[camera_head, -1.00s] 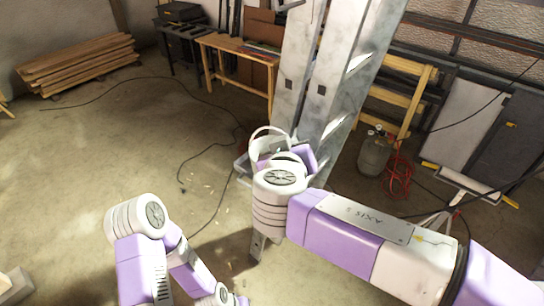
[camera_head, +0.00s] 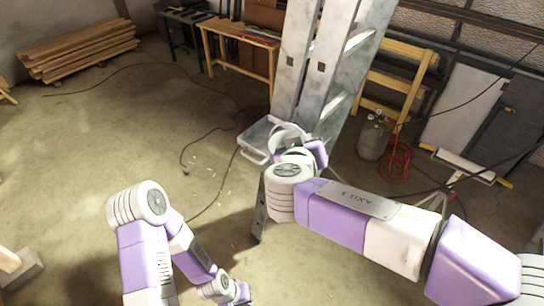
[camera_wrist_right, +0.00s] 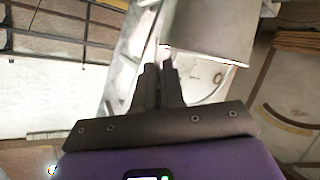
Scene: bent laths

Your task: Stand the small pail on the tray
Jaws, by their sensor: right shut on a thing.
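The small pail (camera_head: 283,134), pale with a curved white handle, shows partly behind my right wrist in the head view. In the right wrist view a pale grey surface, seemingly the pail (camera_wrist_right: 210,32), lies beyond the fingers. My right gripper (camera_wrist_right: 165,58) is shut on the pail, seemingly at its rim. The light grey tray (camera_head: 256,137) is at the stepladder, just left of the pail. The pail overlaps the tray's right side in the picture; I cannot tell whether they touch. My left gripper (camera_head: 240,296) is low at the bottom edge, away from both; its jaws are unclear.
The tall grey stepladder (camera_head: 318,70) rises behind the tray. A gas cylinder (camera_head: 374,138) and red hose (camera_head: 398,158) are to its right. A black cable (camera_head: 190,155) crosses the floor. A wooden bench (camera_head: 240,42) stands behind.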

